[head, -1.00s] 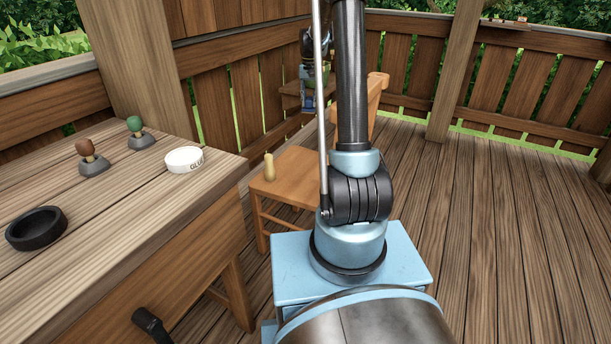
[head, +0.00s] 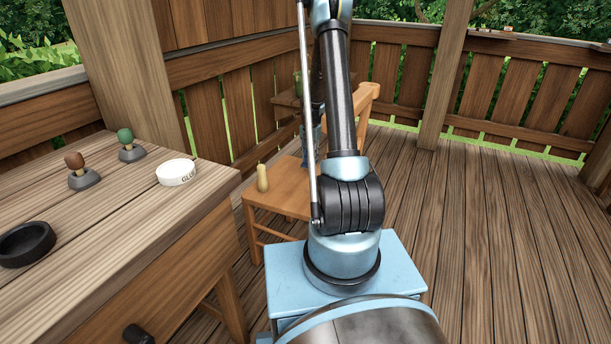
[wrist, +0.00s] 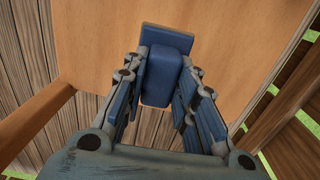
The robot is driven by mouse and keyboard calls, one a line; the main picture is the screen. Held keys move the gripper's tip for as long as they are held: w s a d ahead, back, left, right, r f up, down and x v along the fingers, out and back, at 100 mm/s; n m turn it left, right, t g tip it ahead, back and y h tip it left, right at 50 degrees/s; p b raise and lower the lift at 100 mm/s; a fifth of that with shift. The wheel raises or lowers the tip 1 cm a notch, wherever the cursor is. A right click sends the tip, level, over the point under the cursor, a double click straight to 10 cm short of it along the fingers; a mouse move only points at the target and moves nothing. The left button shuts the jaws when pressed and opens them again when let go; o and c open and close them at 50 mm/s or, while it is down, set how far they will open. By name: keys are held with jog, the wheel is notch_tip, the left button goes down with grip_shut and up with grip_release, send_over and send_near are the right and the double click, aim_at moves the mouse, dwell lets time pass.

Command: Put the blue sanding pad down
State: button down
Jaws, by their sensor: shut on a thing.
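In the wrist view, the blue sanding pad (wrist: 166,78) sits between the two fingers of my gripper (wrist: 163,82), which is shut on it. The pad shows a darker flat part at its far end and a rounded block nearer me. Behind it is a flat orange-brown wooden surface (wrist: 225,40), which looks like the chair seat. I cannot tell whether the pad touches this surface. In the head view, my arm hides the pad and most of my gripper around the wooden chair (head: 280,190).
A pale peg-like object (head: 262,178) stands on the chair's left side. The workbench (head: 120,245) at left holds a white glue dish (head: 176,173), a black ring-shaped dish (head: 25,245), and brown-topped (head: 78,172) and green-topped (head: 130,146) stamps. Open plank floor lies to the right.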

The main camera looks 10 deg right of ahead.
jog(key=shift+f, duration=3.4)
jog(key=shift+f, duration=0.1)
jog(key=c, duration=1.3)
grip_release()
jog(key=shift+c, duration=0.2)
jog(key=shift+o, duration=0.2)
